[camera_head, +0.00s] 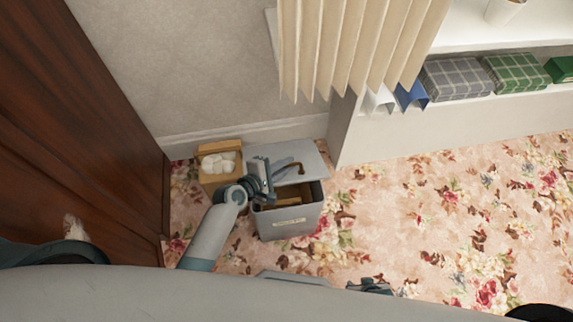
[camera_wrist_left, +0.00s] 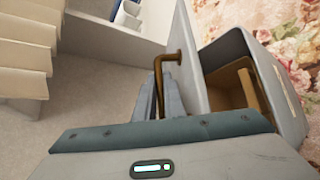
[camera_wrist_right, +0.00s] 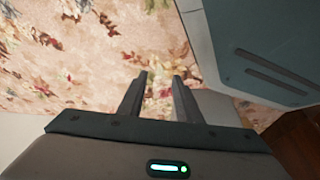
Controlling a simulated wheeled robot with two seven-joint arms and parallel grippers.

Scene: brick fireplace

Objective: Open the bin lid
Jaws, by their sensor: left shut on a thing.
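The grey bin (camera_head: 289,226) stands on the carpet with its lid (camera_head: 312,157) raised and tilted back toward the wall. The opening shows, with a brown wooden thing inside. The bin's body also shows in the left wrist view (camera_wrist_left: 290,105). My left gripper (camera_head: 285,168) is at the lid, shut on its bronze handle (camera_wrist_left: 158,75). The fingers partly hide the handle's end. My right gripper (camera_wrist_right: 160,85) is open and empty above the carpet, away from the bin, low in the head view.
A wooden box (camera_head: 208,149) with white round things stands left of the bin. A dark wooden panel (camera_head: 95,110) is further left. A curtain (camera_head: 350,45) hangs behind, and a white shelf (camera_head: 346,135) stands at the right. The carpet (camera_head: 430,200) right of the bin is clear.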

